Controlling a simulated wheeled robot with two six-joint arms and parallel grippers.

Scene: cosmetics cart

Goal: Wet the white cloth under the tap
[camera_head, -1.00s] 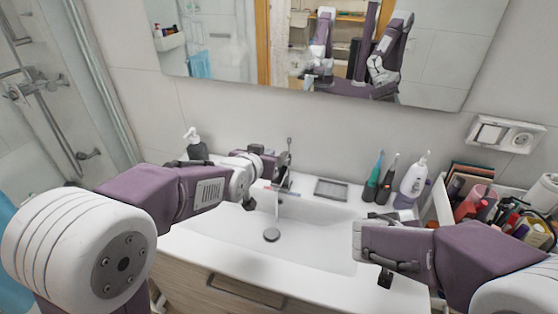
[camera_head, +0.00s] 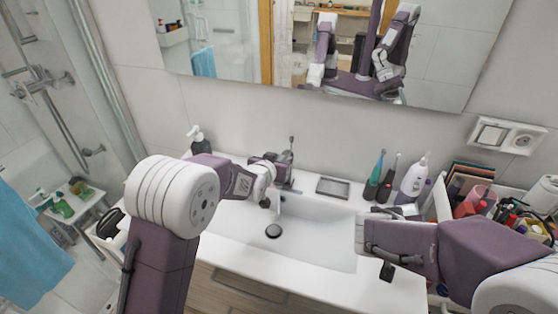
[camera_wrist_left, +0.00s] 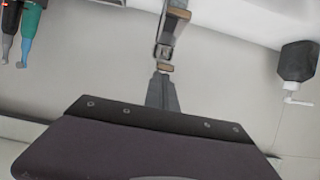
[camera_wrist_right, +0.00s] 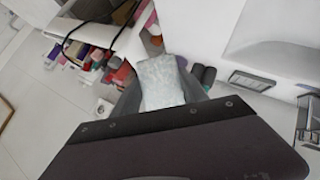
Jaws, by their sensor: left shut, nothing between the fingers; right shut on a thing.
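The white cloth (camera_wrist_right: 158,82) is in my right gripper (camera_wrist_right: 160,88), seen in the right wrist view as a pale folded piece between the fingers. In the head view I cannot make the cloth out clearly at the end of my right arm, over the basin's right side. The tap (camera_head: 284,182) stands at the basin's back edge; it also shows in the left wrist view (camera_wrist_left: 167,38). My left gripper (camera_wrist_left: 163,90) is shut and empty, close in front of the tap; I cannot tell whether it touches. A thin pale streak below the spout may be water.
The white basin (camera_head: 325,232) has a dark drain. A soap bottle (camera_head: 199,140) stands left of the tap. Toothbrushes and a white bottle (camera_head: 413,178) stand at the right, beside a cart (camera_head: 443,204) full of cosmetics. A mirror (camera_head: 430,60) hangs above.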

